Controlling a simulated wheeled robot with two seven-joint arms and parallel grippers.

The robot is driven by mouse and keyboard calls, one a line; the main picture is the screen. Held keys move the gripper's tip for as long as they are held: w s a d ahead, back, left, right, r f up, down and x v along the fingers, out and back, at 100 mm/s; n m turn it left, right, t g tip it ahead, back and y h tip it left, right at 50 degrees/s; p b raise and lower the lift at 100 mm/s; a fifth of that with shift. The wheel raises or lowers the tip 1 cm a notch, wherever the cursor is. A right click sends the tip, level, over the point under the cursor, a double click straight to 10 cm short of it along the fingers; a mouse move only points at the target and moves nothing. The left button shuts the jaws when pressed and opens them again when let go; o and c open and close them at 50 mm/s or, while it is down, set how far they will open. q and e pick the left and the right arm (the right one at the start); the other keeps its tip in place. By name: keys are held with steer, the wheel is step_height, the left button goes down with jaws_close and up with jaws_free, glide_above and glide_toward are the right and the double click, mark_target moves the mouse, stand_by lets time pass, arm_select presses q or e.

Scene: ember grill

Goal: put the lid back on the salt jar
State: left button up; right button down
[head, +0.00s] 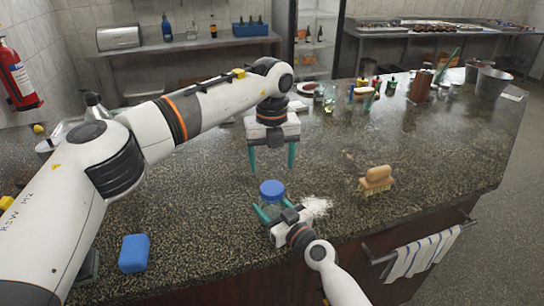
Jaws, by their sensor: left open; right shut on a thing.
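The salt jar (269,209) is a small clear glass jar standing on the dark speckled counter near its front edge. The blue lid (271,188) rests on top of the jar and looks level. I cannot tell whether it is fully tightened. My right gripper (272,214) reaches in from the front and is shut on the jar's body, below the lid. My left gripper (272,166) is above and behind the lid, pointing down. Its two green fingers are spread apart, with nothing between them.
White spilled powder (316,205) lies just right of the jar. A wooden brush (377,180) stands farther right. A blue block (134,253) lies near the front left edge. Bottles and small items crowd the back right, with metal buckets (492,84).

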mark_target(272, 188)
arm_select(q)
steer(key=n, duration=0.4)
steer(key=shift+r+n, duration=0.15)
steer(key=shift+n, duration=0.15)
steer(key=n, duration=0.5)
steer(key=shift+r+n, duration=0.15)
steer(key=shift+n, duration=0.25)
steer(key=shift+f, duration=4)
